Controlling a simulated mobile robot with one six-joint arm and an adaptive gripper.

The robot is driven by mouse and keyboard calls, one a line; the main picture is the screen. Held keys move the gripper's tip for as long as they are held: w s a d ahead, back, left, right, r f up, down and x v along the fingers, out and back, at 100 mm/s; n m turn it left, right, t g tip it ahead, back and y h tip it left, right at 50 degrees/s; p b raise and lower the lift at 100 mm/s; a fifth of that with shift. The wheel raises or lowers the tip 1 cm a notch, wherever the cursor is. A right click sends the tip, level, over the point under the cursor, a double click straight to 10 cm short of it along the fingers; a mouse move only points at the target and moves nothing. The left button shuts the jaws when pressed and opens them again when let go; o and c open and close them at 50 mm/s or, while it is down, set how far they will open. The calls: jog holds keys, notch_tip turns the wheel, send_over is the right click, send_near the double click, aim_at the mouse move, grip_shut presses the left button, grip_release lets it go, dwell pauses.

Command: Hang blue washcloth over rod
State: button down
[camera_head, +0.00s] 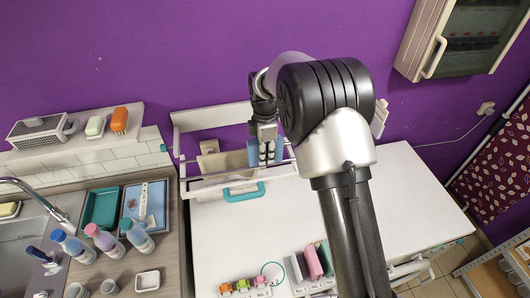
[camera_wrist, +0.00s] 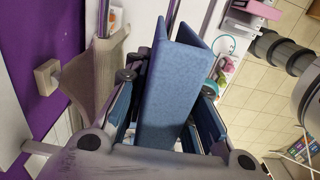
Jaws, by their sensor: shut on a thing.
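My gripper (camera_head: 268,152) points down at the white wall rack. It is shut on the blue washcloth (camera_head: 252,154), a small strip of which shows left of the fingers. In the wrist view the washcloth (camera_wrist: 172,95) is between the fingers (camera_wrist: 165,130), folded into two panels with a gap between them at the far end. The rod (camera_head: 205,183) runs across the rack, close to the washcloth. I cannot tell whether the washcloth touches or straddles it; the gripper hides part of it.
A beige cloth (camera_head: 220,162) hangs left of the washcloth; it also shows in the wrist view (camera_wrist: 97,72). Bottles (camera_head: 104,238) and trays stand on the left counter. The white tabletop (camera_head: 225,225) is mostly clear below.

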notch_tip(320, 180, down, 10)
jog(key=b, duration=0.6)
dwell(3.0)
jog(key=c, duration=1.3)
grip_release()
jog(key=shift+f, duration=0.1)
notch_tip(320, 180, up, 12)
